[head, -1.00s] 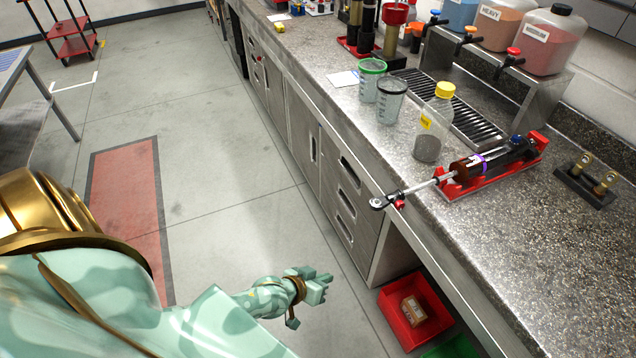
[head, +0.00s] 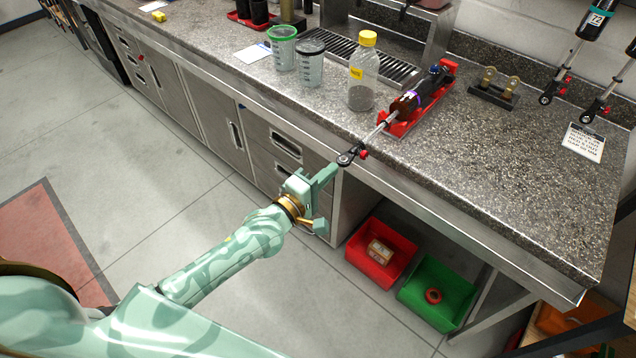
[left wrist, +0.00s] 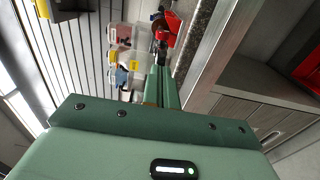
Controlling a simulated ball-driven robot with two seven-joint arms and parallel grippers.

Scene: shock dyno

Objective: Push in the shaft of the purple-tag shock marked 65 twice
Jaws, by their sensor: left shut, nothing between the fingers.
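The purple-tag shock (head: 407,104) lies in a red cradle (head: 436,104) on the grey counter. Its number is too small to read. Its bright shaft (head: 375,133) sticks out toward the counter's front edge and ends in a black rod end (head: 347,158) with a red part beside it. My left gripper (head: 330,173) is shut and empty, just in front of the rod end; I cannot tell whether they touch. In the left wrist view the closed fingers (left wrist: 163,88) point toward the red and dark parts of the shock's end. My right gripper is not in view.
A yellow-capped bottle (head: 362,78) and two cups, one green-rimmed (head: 283,48), stand left of the shock. A brass-posted block (head: 494,88) is to its right. A red bin (head: 382,255) and a green bin (head: 438,292) sit below the counter.

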